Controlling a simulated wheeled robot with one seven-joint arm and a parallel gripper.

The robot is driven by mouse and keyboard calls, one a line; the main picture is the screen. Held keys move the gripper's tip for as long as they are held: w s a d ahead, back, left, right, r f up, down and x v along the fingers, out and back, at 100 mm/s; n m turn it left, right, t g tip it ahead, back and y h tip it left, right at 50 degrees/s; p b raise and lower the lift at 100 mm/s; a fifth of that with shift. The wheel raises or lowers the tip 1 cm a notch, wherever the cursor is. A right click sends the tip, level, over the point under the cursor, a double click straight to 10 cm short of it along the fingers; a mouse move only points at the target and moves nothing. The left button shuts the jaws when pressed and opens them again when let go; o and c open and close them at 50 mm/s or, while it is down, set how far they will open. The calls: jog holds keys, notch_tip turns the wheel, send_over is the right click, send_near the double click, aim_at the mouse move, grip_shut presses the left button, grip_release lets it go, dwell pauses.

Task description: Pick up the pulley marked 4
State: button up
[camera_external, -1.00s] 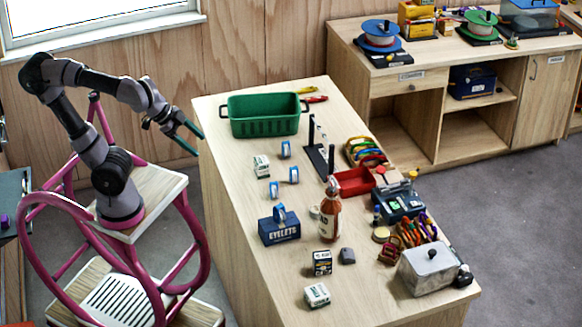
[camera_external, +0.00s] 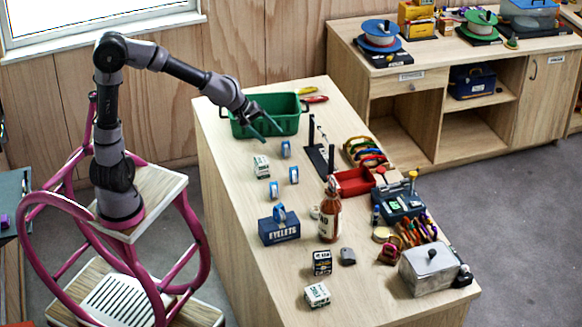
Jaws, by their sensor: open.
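Small blue pulleys stand on the workbench: one (camera_external: 286,149) near the green bin, one (camera_external: 294,175) below it, and one (camera_external: 274,190) to the left. Another similar blue piece (camera_external: 279,212) sits on top of the blue EYELETS box (camera_external: 280,232). Their numbers are too small to read, so I cannot tell which is marked 4. My gripper (camera_external: 273,137) is open and empty. It is above the bench, in front of the green bin and just up-left of the farthest pulley, apart from it as far as I can see.
The green bin (camera_external: 240,129) is partly hidden behind my gripper. A small white box (camera_external: 261,167) lies near the pulleys. A black stand (camera_external: 318,157), red tray (camera_external: 355,182) and bottle (camera_external: 330,215) stand to the right. The bench's left side (camera_external: 225,185) is clear.

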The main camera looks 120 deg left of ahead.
jog(key=s+a+r+n+t+y, duration=0.1)
jog(key=s+a+r+n, duration=0.15)
jog(key=a+n, duration=0.3)
jog(key=s+a+r+n+t, duration=0.1)
jog(key=s+a+n, duration=0.25)
jog(key=a, duration=0.35)
jog(key=s+a+r+n+t+y, duration=0.2)
jog(key=s+a+r+n+y, duration=0.2)
jog(key=s+a+r+n, duration=0.6)
send_near(283, 157)
jog(key=r, duration=0.1)
jog(key=s+r, duration=0.1)
jog(key=r, duration=0.1)
jog(key=shift+s+a+m, duration=0.1)
jog(key=shift+a+m, duration=0.1)
jog(key=shift+m, duration=0.2)
jog(key=shift+a+f, duration=0.15)
jog(key=shift+f, duration=0.1)
jog(key=x, duration=1)
jog(key=shift+w+a, duration=0.1)
jog(key=shift+w, duration=0.2)
grip_shut()
